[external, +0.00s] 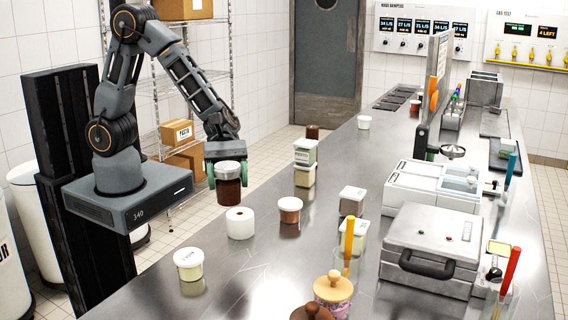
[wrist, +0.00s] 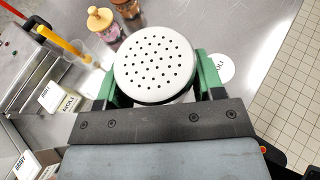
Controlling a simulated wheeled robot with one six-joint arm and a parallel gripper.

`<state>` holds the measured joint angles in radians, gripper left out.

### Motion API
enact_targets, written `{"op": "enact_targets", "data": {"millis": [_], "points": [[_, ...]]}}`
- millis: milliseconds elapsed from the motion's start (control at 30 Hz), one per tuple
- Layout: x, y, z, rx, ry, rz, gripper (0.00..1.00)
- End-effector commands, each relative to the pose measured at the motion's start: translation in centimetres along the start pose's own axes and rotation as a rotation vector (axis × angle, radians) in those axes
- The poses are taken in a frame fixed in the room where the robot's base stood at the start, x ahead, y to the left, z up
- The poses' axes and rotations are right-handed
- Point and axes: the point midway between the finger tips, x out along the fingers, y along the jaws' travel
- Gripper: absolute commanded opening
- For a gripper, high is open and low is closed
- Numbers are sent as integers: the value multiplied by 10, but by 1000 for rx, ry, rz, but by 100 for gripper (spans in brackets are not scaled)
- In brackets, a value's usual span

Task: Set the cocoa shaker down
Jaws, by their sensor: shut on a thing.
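The cocoa shaker (external: 229,192) is a dark brown jar with a pale lid. My gripper (external: 228,180) is shut on it, with green fingers on its two sides. In the wrist view the shaker's white perforated lid (wrist: 155,68) faces the camera between the green fingers (wrist: 158,82). The shaker looks upright. The lid hides the jar's body in the wrist view.
A brown-filled tub (external: 290,210) stands right of the roll, and a white lidded tub (external: 188,264) stands nearer. Stacked containers (external: 305,163) stand behind. A steel press (external: 432,250) and a white appliance (external: 432,188) occupy the right side. Bare counter lies between the near tubs.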

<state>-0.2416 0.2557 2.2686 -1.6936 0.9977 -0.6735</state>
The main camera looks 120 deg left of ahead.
Motion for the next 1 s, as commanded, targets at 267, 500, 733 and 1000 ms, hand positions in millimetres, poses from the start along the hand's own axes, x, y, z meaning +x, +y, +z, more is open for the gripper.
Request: {"op": "enact_targets", "data": {"millis": [267, 500, 733, 1000], "points": [[-6, -44, -44, 223, -1, -547, 34], [-45, -79, -106, 473, -3, -1152, 34], [-100, -78, -156, 702, -1, -1705, 34], [-163, -35, -185, 964, 4, -2330, 34]]}}
